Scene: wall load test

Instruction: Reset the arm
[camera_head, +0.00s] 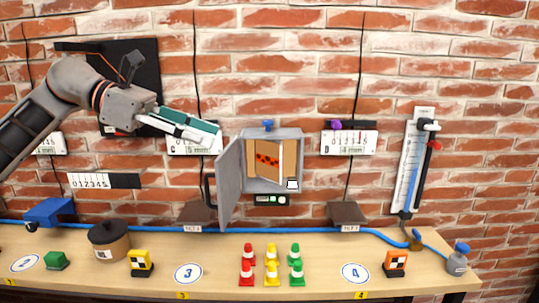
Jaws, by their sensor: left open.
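My left arm comes in from the left, raised in front of the brick wall. Its gripper (213,136) is open and empty, with teal and pale fingers pointing right. My right gripper is out of view.
The cabinet door (229,183) swings out to the left. A tall gauge (409,165) hangs at right.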

